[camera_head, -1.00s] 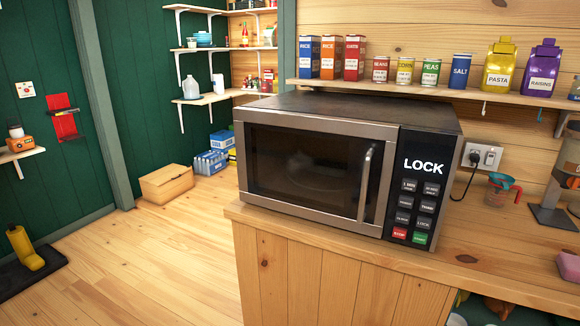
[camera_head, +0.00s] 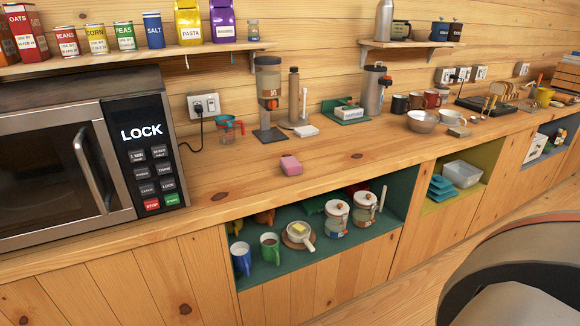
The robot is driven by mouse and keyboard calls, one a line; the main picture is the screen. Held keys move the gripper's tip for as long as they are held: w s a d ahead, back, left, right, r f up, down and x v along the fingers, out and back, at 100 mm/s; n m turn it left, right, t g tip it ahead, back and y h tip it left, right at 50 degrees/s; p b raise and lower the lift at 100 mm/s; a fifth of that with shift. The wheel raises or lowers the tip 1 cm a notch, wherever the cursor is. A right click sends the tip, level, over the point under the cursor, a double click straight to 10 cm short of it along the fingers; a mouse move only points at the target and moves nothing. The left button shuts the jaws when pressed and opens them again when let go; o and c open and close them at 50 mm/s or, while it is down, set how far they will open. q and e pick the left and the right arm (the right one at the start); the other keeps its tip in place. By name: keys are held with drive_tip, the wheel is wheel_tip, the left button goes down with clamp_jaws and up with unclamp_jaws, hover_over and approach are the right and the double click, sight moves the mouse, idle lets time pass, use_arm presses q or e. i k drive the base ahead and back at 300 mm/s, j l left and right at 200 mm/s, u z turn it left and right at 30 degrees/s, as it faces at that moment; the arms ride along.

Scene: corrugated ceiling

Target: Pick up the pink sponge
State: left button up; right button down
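The pink sponge (camera_head: 291,165) lies on the wooden counter (camera_head: 330,168), right of the microwave and near the counter's front edge. It is a small block with nothing touching it. Neither of my grippers shows in the head view.
The microwave (camera_head: 80,160) stands at the left. Below is an open green shelf (camera_head: 275,272) with mugs and jars. A dark rounded object (camera_head: 525,265) fills the lower right.

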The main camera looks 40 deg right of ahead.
sight(291, 166)
drive_tip(key=l+u, duration=0.15)
drive_tip(key=l, duration=0.4)
drive_tip(key=k+l+u, duration=0.1)
drive_tip(key=l, duration=0.4)
drive_tip(key=l+u, duration=0.15)
drive_tip(key=l, duration=0.4)
drive_tip(key=k+l+u, duration=0.15)
drive_tip(key=l, duration=0.35)
